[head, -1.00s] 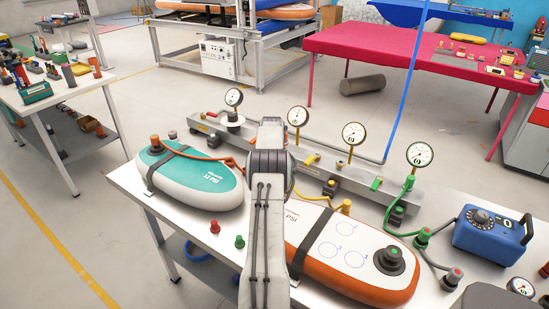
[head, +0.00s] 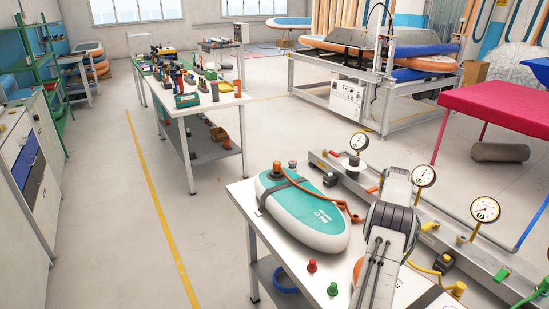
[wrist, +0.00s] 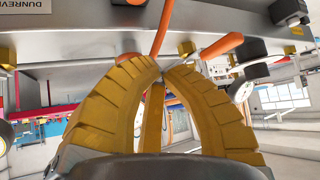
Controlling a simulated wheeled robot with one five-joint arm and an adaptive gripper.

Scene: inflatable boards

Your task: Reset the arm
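My gripper (wrist: 164,70) shows in the wrist view with ribbed yellow fingers. The fingertips come together, and I see nothing held between them. An orange-red hose passes behind the tips. In the head view my arm reaches over the white workbench (head: 262,230) at the lower right, bent at a dark joint, and it hides the gripper. The teal and white board (head: 318,232) lies strapped on the bench left of my arm.
Gauges such as this one (head: 485,209) stand along a grey metal rail (head: 455,250) behind my arm. A red peg (head: 312,265) and a green peg (head: 332,289) stand at the front edge. A cluttered table (head: 190,108) stands further back. Floor left of the benches is clear.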

